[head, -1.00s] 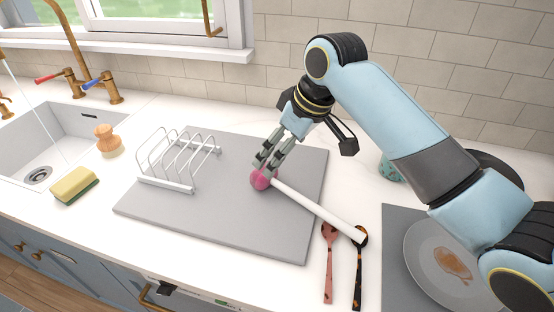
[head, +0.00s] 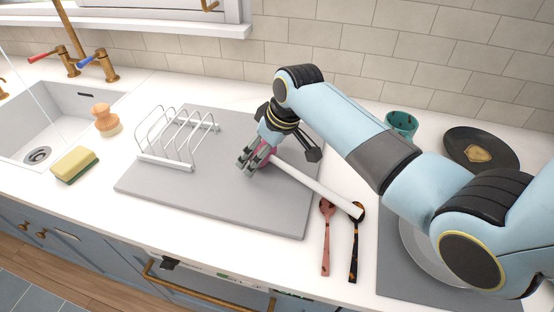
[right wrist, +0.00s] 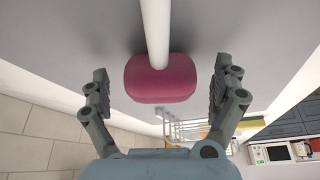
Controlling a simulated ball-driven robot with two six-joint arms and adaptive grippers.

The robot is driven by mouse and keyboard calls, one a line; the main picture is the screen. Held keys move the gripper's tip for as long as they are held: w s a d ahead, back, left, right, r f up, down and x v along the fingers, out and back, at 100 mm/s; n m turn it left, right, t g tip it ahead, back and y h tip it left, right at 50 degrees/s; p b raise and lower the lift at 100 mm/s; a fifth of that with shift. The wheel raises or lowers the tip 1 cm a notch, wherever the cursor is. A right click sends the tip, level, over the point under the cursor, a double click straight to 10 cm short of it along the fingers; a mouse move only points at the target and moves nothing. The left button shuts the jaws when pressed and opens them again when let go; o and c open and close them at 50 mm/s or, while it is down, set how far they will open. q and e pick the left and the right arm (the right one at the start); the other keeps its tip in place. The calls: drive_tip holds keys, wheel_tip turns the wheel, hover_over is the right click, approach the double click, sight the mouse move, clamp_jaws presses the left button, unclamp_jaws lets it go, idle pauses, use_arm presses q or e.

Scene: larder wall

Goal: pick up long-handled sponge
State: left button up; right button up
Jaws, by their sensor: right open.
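The long-handled sponge has a pink head (head: 265,154) and a long white handle (head: 318,189). It lies on the grey mat (head: 210,196), its handle reaching off the mat to the right, near two spoons. My right gripper (head: 250,160) is at the pink head, partly hiding it in the head view. In the right wrist view the pink head (right wrist: 160,78) sits between the open fingers of my right gripper (right wrist: 160,92), with a gap on each side. The white handle (right wrist: 156,25) runs up and away from it. My left gripper is not in view.
A white toast rack (head: 178,140) stands on the mat, left of the gripper. A pink spoon (head: 326,235) and a dark spoon (head: 355,240) lie by the handle's end. A yellow sponge (head: 75,165), a brush (head: 106,120) and the sink (head: 60,115) are left. A teal cup (head: 401,125) stands behind my arm.

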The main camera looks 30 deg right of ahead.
drive_tip(key=c, duration=1.3)
drive_tip(key=shift+r, duration=0.1)
drive_tip(key=shift+c, duration=0.2)
